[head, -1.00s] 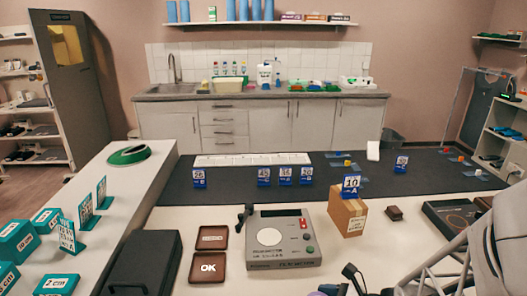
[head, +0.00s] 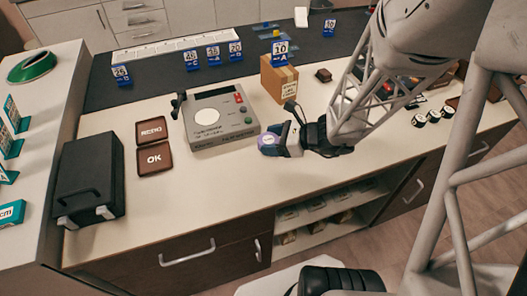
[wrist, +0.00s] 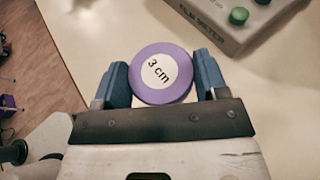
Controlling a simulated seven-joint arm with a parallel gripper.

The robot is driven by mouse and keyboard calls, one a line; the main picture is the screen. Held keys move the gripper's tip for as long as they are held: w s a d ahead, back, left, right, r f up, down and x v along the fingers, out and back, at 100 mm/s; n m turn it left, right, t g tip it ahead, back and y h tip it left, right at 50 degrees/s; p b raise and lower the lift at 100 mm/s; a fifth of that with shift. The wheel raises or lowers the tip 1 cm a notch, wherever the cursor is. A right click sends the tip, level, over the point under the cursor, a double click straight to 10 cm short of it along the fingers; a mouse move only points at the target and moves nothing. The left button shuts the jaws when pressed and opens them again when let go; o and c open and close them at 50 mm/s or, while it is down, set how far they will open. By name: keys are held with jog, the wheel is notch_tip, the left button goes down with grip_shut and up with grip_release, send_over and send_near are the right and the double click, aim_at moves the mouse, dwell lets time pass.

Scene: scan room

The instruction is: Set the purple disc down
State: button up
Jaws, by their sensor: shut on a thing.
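The purple disc (wrist: 142,92) has a round white label reading "3 cm". In the wrist view it sits between the two blue fingers of my gripper (wrist: 163,82), which are shut on its sides. In the head view the disc (head: 268,140) shows at the tip of my gripper (head: 275,141), over the pale counter (head: 225,190), just in front of the grey film meter. I cannot tell whether the disc touches the counter or hangs above it.
The grey film meter (head: 238,130) stands close behind my gripper. Brown REDO (head: 151,137) and OK (head: 137,165) trays lie to its left, beside a black case (head: 75,190). A cardboard box (head: 279,80) stands behind. The counter in front of the trays is bare.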

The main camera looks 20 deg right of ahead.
jog(key=shift+f, duration=0.1)
send_over(271, 164)
jog(key=shift+f, duration=2.15)
jog(key=shift+f, duration=1.75)
jog(key=shift+f, duration=0.15)
jog(key=o, duration=0.9)
jog(key=shift+o, duration=0.2)
jog(key=shift+v, duration=3.8)
